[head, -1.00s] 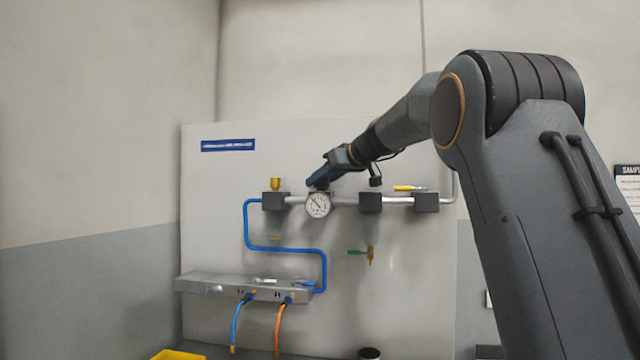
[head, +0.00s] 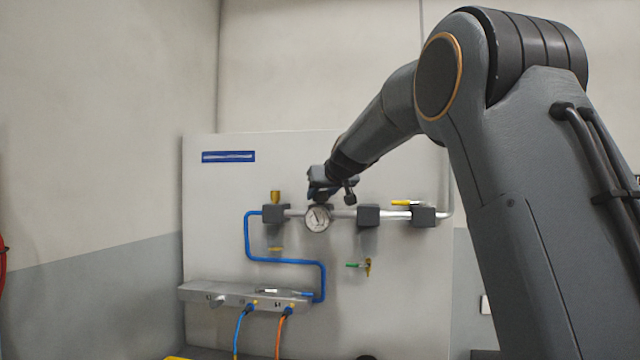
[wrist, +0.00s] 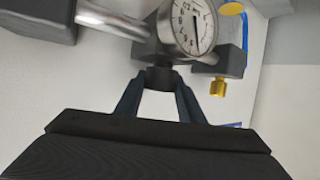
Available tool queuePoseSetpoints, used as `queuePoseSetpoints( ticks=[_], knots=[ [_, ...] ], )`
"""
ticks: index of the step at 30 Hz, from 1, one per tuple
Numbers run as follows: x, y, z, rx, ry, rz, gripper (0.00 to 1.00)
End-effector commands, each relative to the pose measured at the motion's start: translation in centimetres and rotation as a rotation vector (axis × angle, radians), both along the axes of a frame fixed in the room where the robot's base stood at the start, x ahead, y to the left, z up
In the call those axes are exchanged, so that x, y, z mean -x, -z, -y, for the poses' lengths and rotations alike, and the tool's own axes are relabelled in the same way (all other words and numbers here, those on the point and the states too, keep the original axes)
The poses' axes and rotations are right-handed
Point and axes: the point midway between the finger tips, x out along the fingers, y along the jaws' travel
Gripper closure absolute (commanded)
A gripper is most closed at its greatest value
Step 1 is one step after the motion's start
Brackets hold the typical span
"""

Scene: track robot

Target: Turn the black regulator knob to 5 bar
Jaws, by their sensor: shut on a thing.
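The black regulator knob (wrist: 160,77) sits between the two fingers of my gripper (wrist: 160,88) in the wrist view, and the fingers are shut on it. The round white pressure gauge (wrist: 188,25) is right beside the knob, with a dark needle; its figures are too small to read surely. In the head view my gripper (head: 319,192) is just above the gauge (head: 318,218) on the pipe, and it hides most of the knob.
The pipe carries dark blocks (head: 368,215) and a yellow-handled valve (head: 405,203) to the right. A brass fitting (head: 275,197) stands to the left. A blue tube (head: 285,261) runs down to a grey manifold (head: 240,296) with blue and orange hoses.

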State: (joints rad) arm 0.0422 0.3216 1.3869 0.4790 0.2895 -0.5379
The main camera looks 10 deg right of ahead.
Motion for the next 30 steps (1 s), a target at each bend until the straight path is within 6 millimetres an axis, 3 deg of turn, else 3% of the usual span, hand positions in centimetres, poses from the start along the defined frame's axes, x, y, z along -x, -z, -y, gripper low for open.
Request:
queuePoseSetpoints(
  ticks=[26,27,30],
  knots=[
    [-0.02,-0.01,-0.02,-0.001,0.056,0.001,0.87],
    [-0.01,-0.01,-0.02,0.000,0.055,0.001,0.60],
    [-0.02,-0.01,-0.02,0.000,0.055,0.000,0.57]
  ],
)
